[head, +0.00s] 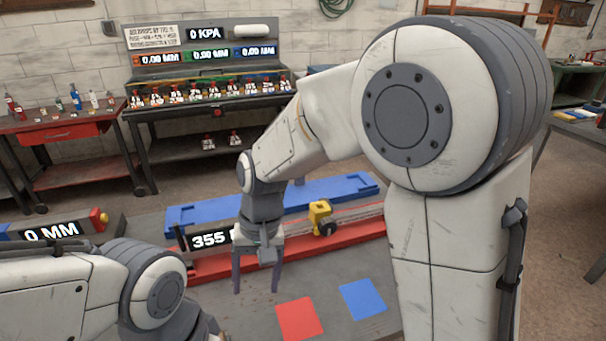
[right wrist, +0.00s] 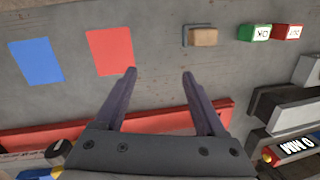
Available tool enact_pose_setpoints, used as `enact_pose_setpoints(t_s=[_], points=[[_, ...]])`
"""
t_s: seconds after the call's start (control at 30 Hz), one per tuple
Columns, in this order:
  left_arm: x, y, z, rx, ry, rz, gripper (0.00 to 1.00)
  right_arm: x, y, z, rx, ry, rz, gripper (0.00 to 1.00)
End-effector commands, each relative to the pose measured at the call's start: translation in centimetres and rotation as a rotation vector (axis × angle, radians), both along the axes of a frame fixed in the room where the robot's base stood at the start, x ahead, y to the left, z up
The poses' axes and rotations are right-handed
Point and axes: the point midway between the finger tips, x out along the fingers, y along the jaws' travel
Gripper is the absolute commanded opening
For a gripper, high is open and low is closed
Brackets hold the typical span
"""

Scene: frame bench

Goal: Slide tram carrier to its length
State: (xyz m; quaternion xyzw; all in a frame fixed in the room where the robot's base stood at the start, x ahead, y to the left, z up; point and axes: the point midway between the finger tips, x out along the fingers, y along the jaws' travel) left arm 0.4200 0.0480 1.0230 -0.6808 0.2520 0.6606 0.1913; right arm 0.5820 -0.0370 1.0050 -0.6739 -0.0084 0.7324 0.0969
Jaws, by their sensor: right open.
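A yellow carrier (head: 318,210) with a black knob stands on a metal rail above a long red base (head: 350,233) in the head view. A black display (head: 209,239) left of it reads 355. My right gripper (head: 256,290) points down in front of the red base, left of the carrier and apart from it. It is open and empty; its two fingers also show in the right wrist view (right wrist: 158,75), with the red base (right wrist: 170,118) partly hidden behind them. My left arm is at the lower left; its gripper is not visible.
A blue tray-like base (head: 335,189) lies behind the red one. A red square (head: 299,318) and blue square (head: 362,299) mark the bench. Another display (head: 50,232) reads 0 MM.

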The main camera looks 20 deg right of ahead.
Motion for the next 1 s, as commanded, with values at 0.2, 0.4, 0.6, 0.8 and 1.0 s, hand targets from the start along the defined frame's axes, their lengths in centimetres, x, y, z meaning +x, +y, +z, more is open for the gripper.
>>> enact_pose_setpoints(t_s=[0.2,0.4,0.6,0.8,1.0], points=[[0.0,0.0,10.2,0.0,0.0,-0.001,0.5,8.9,-3.9,5.8,0.025,0.096,-0.407,0.72],[0.0,0.0,17.6,0.001,0.001,-0.002,0.5,15.3,-9.8,7.8,0.059,0.179,-0.772,0.72],[0.0,0.0,24.0,0.001,0.001,-0.002,0.5,19.1,-16.5,8.1,0.097,0.264,-1.105,0.72],[0.0,0.0,27.4,0.001,0.001,-0.002,0.5,20.4,-21.0,7.4,0.127,0.317,-1.311,0.72],[0.0,0.0,27.6,0.001,0.001,-0.003,0.5,20.6,-22.1,6.1,0.136,0.335,-1.372,0.72]])
